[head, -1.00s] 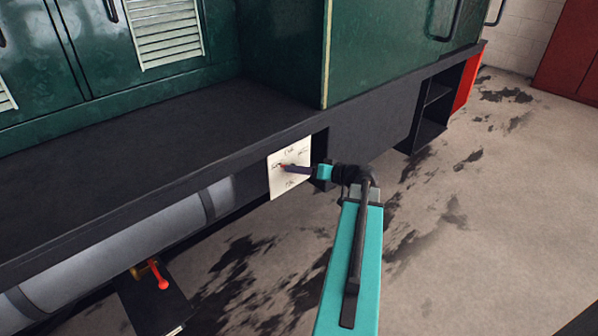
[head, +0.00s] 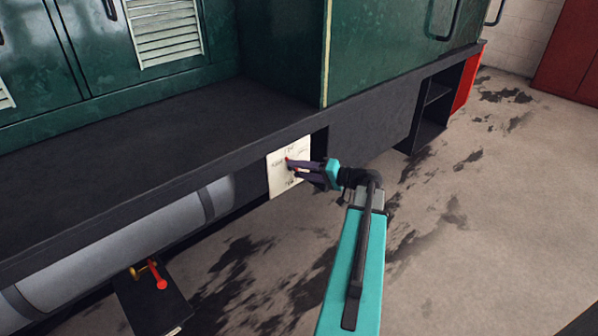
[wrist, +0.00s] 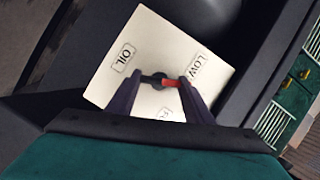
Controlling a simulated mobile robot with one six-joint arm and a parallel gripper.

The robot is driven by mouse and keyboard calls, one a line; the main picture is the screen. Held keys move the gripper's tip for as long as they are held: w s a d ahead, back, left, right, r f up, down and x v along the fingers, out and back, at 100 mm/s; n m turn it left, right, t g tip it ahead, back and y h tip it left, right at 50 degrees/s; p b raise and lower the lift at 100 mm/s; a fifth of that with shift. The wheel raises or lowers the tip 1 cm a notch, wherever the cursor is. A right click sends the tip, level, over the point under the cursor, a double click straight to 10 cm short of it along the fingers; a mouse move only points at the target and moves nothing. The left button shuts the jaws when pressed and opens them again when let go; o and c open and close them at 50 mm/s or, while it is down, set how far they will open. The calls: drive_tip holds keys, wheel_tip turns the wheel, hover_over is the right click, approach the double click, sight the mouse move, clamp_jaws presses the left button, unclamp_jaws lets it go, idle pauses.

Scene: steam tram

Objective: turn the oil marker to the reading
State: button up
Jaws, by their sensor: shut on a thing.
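A cream plate (head: 276,184) is fixed on the dark side of the tram below the running board. In the wrist view the plate (wrist: 146,40) looks tilted and bears the words OIL and LOW and a partly covered word beginning with F. The oil marker (wrist: 171,83) is at the plate's middle, with a black hub and a red end pointing right, below the word LOW. My gripper (wrist: 160,80) is shut on the marker, one finger at each end. In the head view my gripper (head: 289,166) reaches the plate from the right and the fingers hide much of the marker.
A grey cylindrical tank (head: 150,235) lies under the running board (head: 150,150) to the left. A red-handled lever (head: 157,275) stands below it. Dark open steps (head: 432,110) are to the right. The stained floor (head: 480,230) at right is clear.

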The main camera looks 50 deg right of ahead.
drive_tip(key=m+t, duration=0.1)
drive_tip(key=m, duration=0.3)
drive_tip(key=shift+f+t+y, duration=0.15)
drive_tip(key=shift+t+y, duration=0.25)
drive_tip(key=o, duration=1)
drive_tip(key=shift+o, duration=0.2)
drive_tip(key=shift+s+d, duration=0.1)
drive_tip(key=v, duration=1.3)
drive_tip(key=shift+s, duration=0.25)
drive_tip(key=shift+d, duration=0.1)
